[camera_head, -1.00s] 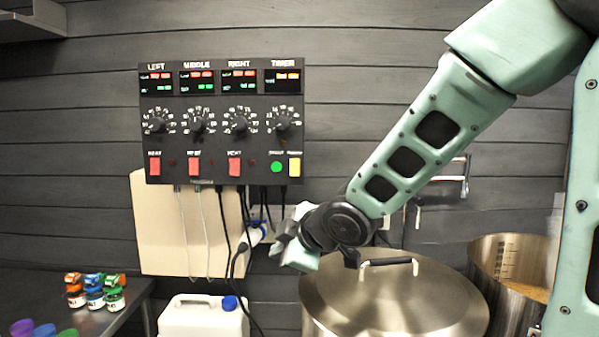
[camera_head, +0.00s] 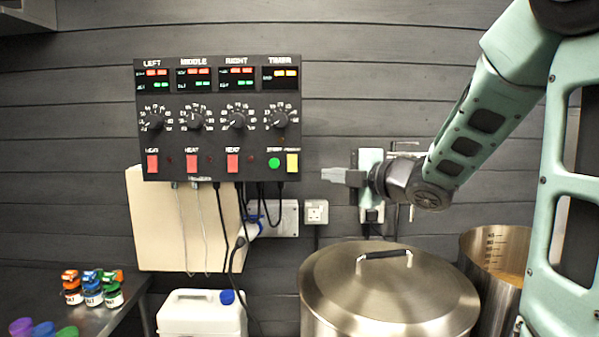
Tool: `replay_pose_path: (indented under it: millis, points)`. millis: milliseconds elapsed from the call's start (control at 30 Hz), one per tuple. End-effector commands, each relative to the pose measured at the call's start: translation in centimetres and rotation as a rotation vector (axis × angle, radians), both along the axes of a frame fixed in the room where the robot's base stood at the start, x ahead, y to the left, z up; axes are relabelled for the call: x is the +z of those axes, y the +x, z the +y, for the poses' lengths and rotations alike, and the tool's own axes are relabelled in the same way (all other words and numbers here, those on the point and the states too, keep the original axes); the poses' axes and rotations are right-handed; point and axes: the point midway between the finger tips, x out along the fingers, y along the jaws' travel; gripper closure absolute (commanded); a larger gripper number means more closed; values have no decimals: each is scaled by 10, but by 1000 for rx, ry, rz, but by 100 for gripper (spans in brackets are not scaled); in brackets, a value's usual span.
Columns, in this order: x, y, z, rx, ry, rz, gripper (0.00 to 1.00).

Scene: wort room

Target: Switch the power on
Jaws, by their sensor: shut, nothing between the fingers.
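The black control panel (camera_head: 218,120) hangs on the wall, with lit red, green and yellow readouts, several dials, red rocker switches, a green button and a yellow button. A white wall socket (camera_head: 316,211) is to the lower right of the panel; its switch is too small to read. A metal socket plate (camera_head: 287,218) is left of it, partly behind cables. My gripper (camera_head: 326,174) is shut and empty, pointing left, to the right of the panel and just above the white socket in the picture. It appears apart from both.
A large lidded steel pot (camera_head: 390,295) stands below my gripper, with an open steel pot (camera_head: 500,262) at right. A white jerrycan (camera_head: 202,315) and a pale board (camera_head: 165,225) are at left. Small jars (camera_head: 92,293) stand on a dark table. Black cables hang below the panel.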

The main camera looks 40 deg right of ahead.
Motion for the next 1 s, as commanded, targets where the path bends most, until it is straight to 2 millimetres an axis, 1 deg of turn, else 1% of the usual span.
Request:
replay_pose_path:
  millis: [167,267,600,700,800,1000]
  points:
    - [1,16,3,3,2,1,100]
    - [-1,33,7,4,5,5,100]
    - [-6,100,21,3,4,5,100]
    - [-7,110,11,-1,4,3,100]
    - [-9,119,5,-1,2,3,100]
    - [-12,129,-2,-1,2,1,100]
